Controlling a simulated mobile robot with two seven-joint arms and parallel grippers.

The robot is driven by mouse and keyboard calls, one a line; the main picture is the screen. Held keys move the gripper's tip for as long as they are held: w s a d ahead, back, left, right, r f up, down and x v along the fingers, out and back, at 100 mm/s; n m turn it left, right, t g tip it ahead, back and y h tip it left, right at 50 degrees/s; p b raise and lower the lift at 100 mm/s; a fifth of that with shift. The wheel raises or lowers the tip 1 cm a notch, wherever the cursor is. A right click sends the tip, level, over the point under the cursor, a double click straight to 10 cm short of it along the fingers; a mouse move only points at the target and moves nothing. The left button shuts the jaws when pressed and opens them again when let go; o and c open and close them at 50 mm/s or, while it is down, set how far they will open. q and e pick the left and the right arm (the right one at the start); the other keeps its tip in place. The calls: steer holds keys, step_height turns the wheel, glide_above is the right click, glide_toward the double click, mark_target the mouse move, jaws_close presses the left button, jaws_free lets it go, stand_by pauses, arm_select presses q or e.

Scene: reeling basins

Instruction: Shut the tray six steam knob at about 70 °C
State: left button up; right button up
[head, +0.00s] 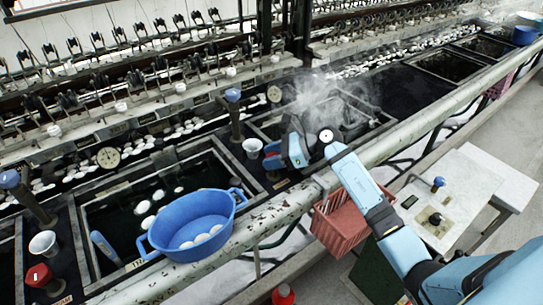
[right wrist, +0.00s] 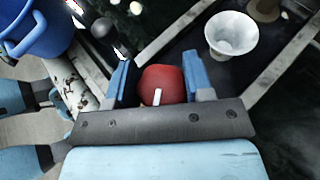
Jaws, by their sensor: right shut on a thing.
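My right gripper (head: 290,150) reaches over the front edge of the steaming tray (head: 345,92). In the right wrist view, its blue fingers (right wrist: 160,82) are closed on either side of a red steam knob (right wrist: 162,80) with a white mark, which points toward the gripper's base. A white cup (head: 252,147) stands beside the gripper; a white cup also shows in the wrist view (right wrist: 231,35). A round dial (head: 273,93) sits behind; its reading is too small to tell. My left gripper is not in view.
A blue basin (head: 192,228) with several cocoons rests at the near tray's front edge. Another red knob (head: 39,275) and dial (head: 108,157) are at left. A pipe rail (head: 430,113) runs along the front. A red crate (head: 340,222) stands below.

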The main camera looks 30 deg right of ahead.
steer(key=shift+r+m+t+h+p, duration=0.1)
steer(key=shift+m+t+h+p, duration=0.4)
steer(key=shift+m+t, duration=0.15)
steer(key=m+t+h+p, duration=0.1)
steer(key=p, duration=0.1)
steer(key=m+t+h+p, duration=0.1)
steer(key=p, duration=0.1)
steer(key=m+t+h+p, duration=0.1)
steer(key=m+p, duration=0.1)
steer(key=shift+r+p, duration=0.3)
steer(key=shift+p, duration=0.1)
steer(key=shift+m+h+p, duration=0.25)
steer(key=shift+h+p, duration=0.15)
steer(key=shift+p, duration=0.25)
steer(key=m+t+h+p, duration=0.1)
steer(key=p, duration=0.2)
steer(key=shift+w+d+f, duration=0.1)
steer(key=shift+f, duration=0.1)
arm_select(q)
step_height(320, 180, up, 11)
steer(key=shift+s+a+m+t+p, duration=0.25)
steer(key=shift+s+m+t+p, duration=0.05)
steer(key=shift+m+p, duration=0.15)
arm_select(e)
steer(key=shift+f+m+h, duration=0.2)
steer(key=shift+m+h, duration=0.2)
steer(key=shift+h, duration=0.1)
